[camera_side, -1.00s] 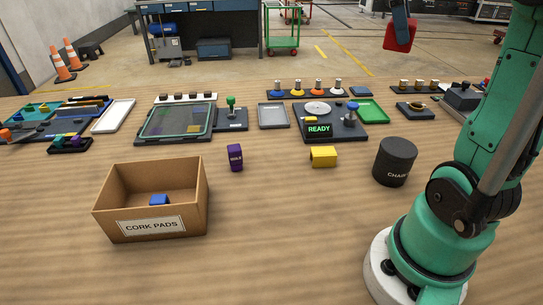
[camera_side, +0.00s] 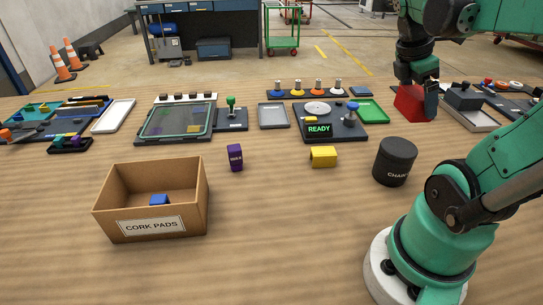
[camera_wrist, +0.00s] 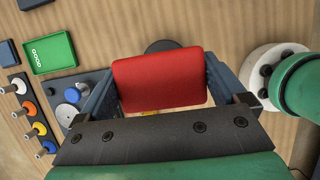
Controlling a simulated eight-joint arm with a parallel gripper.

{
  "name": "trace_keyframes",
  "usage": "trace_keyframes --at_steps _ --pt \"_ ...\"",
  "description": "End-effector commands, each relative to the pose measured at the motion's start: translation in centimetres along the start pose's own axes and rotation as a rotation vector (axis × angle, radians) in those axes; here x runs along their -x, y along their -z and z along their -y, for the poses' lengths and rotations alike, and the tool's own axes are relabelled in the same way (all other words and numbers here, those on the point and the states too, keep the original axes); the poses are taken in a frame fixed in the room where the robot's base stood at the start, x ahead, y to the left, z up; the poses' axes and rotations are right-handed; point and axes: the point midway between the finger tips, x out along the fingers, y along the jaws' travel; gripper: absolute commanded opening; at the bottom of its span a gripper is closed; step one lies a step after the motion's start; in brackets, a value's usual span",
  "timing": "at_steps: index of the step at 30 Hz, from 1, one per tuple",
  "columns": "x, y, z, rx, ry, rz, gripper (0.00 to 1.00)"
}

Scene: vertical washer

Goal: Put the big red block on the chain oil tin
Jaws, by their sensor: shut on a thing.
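The big red block (camera_side: 412,103) is held in my gripper (camera_side: 418,92), above and behind the chain oil tin in the side view. In the wrist view the red block (camera_wrist: 161,80) sits between the two fingers of my gripper (camera_wrist: 165,88), which is shut on it. The chain oil tin (camera_side: 395,161) is a black cylinder standing upright on the table, its label partly turned away and its top bare. In the wrist view a dark edge of the tin (camera_wrist: 160,46) shows beyond the block, which hides most of it.
A yellow block (camera_side: 323,157) and a purple block (camera_side: 235,158) stand left of the tin. An open cork pads box (camera_side: 152,226) holds a blue block (camera_side: 159,200). A ready-lit station (camera_side: 345,132) and green tray (camera_side: 372,111) lie behind. Table around the tin is clear.

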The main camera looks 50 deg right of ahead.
Motion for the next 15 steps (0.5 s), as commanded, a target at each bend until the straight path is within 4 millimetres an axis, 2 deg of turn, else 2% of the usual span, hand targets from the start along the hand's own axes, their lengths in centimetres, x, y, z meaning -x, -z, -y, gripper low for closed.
trace_keyframes --at_steps 3,11,15 --pt "-1.9 0.8 0.0 0.0 0.0 0.0 0.21" --pt "-3.6 1.5 0.0 -0.001 0.0 0.0 0.21" --pt "-5.2 2.2 -0.1 -0.001 0.0 0.0 0.21"
